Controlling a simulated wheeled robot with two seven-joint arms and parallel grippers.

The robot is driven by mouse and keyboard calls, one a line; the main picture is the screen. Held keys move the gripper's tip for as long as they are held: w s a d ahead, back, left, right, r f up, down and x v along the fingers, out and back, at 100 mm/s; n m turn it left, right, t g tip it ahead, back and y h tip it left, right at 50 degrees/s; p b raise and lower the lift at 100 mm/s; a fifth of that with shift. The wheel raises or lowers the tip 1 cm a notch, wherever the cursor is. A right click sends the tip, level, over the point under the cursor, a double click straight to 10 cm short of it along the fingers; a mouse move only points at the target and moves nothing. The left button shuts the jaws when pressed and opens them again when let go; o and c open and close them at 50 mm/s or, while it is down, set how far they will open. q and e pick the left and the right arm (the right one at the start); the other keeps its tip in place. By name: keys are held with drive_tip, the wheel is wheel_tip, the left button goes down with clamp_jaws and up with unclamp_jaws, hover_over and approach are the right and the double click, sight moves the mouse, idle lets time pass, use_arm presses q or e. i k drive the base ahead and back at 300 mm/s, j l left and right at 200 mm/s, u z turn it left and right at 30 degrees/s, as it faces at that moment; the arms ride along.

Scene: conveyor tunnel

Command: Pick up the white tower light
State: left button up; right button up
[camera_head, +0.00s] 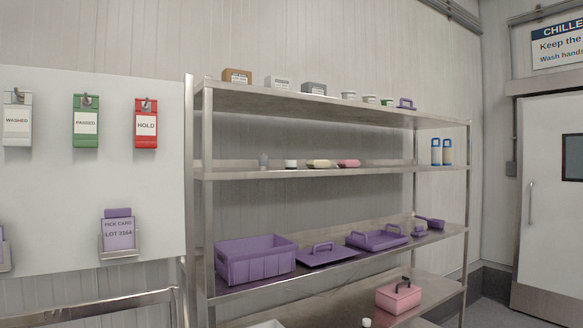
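I cannot make out a white tower light for certain in the head view. A small white object (366,322) shows at the bottom edge, in front of the pink box; it is too small to identify. Another small white object with a dark base (291,164) stands on the second shelf. Neither of my grippers is in view.
A metal shelf rack (340,173) fills the middle. It holds a purple crate (256,262), a purple lid (327,256), a purple tray (377,238), a pink box (398,297) and blue-white bottles (441,152). A metal rail (90,308) is lower left; a white door (548,215) is right.

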sight(289, 165)
drive_tip(key=i+l+u, duration=0.15)
drive_tip(key=u, duration=0.25)
drive_tip(key=i+l+u, duration=0.15)
drive_tip(key=l+u, duration=0.25)
